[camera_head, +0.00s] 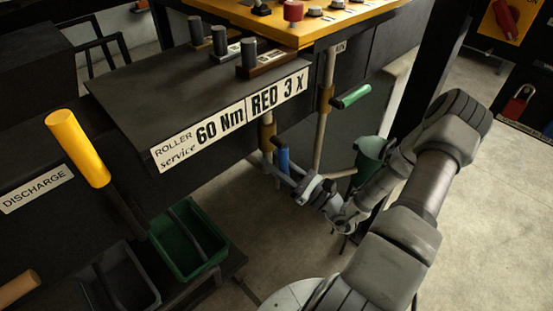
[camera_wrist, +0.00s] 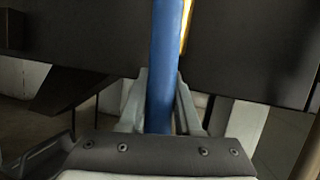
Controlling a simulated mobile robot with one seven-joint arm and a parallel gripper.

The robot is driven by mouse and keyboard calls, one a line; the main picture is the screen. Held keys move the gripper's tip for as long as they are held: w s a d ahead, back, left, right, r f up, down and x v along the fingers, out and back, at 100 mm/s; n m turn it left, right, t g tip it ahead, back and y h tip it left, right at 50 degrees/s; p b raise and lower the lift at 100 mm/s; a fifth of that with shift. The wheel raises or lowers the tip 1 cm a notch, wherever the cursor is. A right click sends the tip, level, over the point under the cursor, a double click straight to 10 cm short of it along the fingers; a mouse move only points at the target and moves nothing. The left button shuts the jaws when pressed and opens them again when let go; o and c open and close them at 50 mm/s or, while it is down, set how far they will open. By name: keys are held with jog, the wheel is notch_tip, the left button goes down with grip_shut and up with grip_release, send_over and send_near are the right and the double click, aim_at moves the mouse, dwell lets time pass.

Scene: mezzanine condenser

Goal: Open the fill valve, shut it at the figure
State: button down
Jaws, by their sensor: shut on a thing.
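A blue lever handle (camera_head: 282,156) hangs in front of the machine's side, just below and right of the lettered sign. My gripper (camera_head: 283,174) reaches it from the lower right and is shut on it. In the wrist view the blue handle (camera_wrist: 165,65) runs upright between the two grey fingers of my gripper (camera_wrist: 160,115). A green lever handle (camera_head: 351,96) sticks out from a pipe to the right, apart from my gripper. No label naming the fill valve is readable, and no gauge or figure for it can be made out.
A sign (camera_head: 231,118) reads "ROLLER service 60 Nm RED 3 X". A yellow handle (camera_head: 77,147) stands by a DISCHARGE label (camera_head: 36,190). A green bin (camera_head: 187,240) and a dark bin (camera_head: 120,279) sit low at left. A green vessel (camera_head: 371,150) is close to my arm.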

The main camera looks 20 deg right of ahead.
dwell(0.3)
jog(key=c, duration=0.6)
grip_release()
jog(key=b+v, duration=0.1)
jog(key=v, duration=1.6)
jog(key=shift+s, duration=0.25)
jog(key=shift+d, duration=0.1)
